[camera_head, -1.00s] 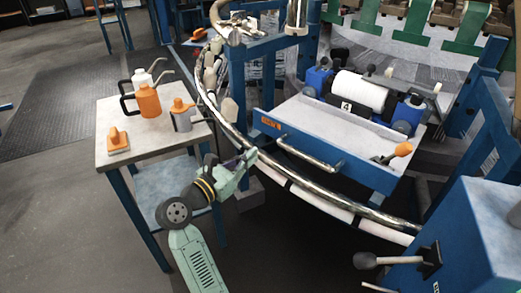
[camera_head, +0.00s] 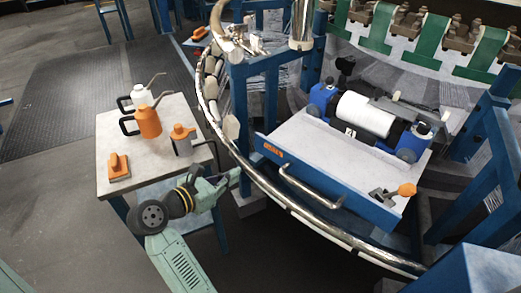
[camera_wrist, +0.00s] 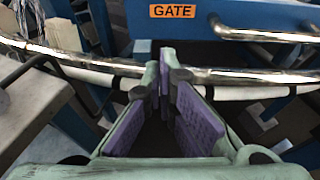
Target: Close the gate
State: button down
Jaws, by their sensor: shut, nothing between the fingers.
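The gate (camera_head: 328,160) is a blue-edged panel with a light grey top, an orange label and a metal bar handle (camera_head: 310,186) on its front. It is lowered and juts out toward me from the loom frame. In the wrist view its blue front with the "GATE" label (camera_wrist: 172,11) shows at the top, and the handle (camera_wrist: 262,33) is at the upper right. My gripper (camera_head: 236,175) is shut and empty, left of the handle and apart from it.
The curved metal rail (camera_head: 262,183) runs around the loom, between my gripper and the gate. An orange-knobbed latch (camera_head: 405,190) is at the gate's right. A side table (camera_head: 150,168) with oil cans (camera_head: 148,121) stands at the left.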

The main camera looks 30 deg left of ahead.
aim_at(312, 113)
jog(key=p+x, duration=0.1)
jog(key=x, duration=0.3)
jog(key=p+x, duration=0.1)
jog(key=x, duration=0.3)
jog(key=r+p+x, duration=0.1)
jog(key=x, duration=0.3)
jog(key=shift+w+d+p, duration=0.15)
jog(key=shift+p, duration=0.15)
jog(key=w+d+b, duration=0.1)
jog(key=w+d, duration=0.1)
jog(key=w, duration=0.7)
jog(key=w+d+b, duration=0.1)
jog(key=w+d, duration=0.2)
jog(key=w, duration=0.6)
jog(key=w+d+b, duration=0.1)
jog(key=w+d, duration=0.1)
jog(key=w, duration=0.7)
jog(key=shift+w+d, duration=0.45)
jog(key=shift+w, duration=0.3)
jog(key=shift+r, duration=0.15)
jog(key=shift+r, duration=0.1)
